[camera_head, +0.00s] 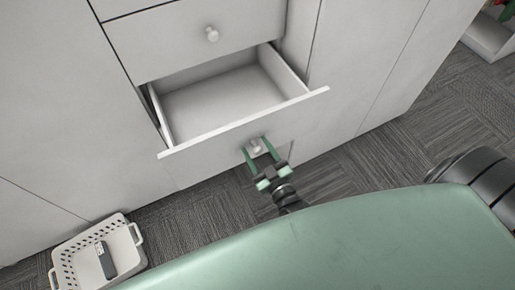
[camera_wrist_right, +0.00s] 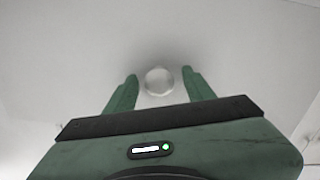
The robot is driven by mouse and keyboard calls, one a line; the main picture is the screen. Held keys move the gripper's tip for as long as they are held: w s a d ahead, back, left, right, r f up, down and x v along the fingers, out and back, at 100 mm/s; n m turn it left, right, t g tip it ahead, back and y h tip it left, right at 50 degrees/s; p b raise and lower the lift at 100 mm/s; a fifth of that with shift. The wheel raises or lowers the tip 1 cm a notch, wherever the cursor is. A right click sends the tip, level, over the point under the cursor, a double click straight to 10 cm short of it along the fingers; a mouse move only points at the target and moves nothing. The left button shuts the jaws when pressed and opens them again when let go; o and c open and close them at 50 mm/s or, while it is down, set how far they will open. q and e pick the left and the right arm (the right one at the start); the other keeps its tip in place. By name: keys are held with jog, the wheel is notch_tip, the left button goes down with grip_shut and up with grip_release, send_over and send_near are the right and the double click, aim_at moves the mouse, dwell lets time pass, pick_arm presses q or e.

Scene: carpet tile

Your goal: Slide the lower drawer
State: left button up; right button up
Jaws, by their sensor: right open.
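The lower drawer (camera_head: 245,122) is white and stands pulled out from the cabinet, with its empty inside showing. Its round knob (camera_head: 255,148) is on the front panel. My right gripper (camera_head: 257,144) is at the drawer front with its two green fingers on either side of the knob. In the right wrist view the knob (camera_wrist_right: 158,81) sits between the open fingertips (camera_wrist_right: 159,76), with gaps on both sides. My left gripper is not in view.
A white basket (camera_head: 70,272) holding a dark remote (camera_head: 106,262) stands on the grey carpet at the lower left. Carpet (camera_head: 340,175) is clear to the right of the gripper.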

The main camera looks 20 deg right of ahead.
grip_shut()
dwell(1.4)
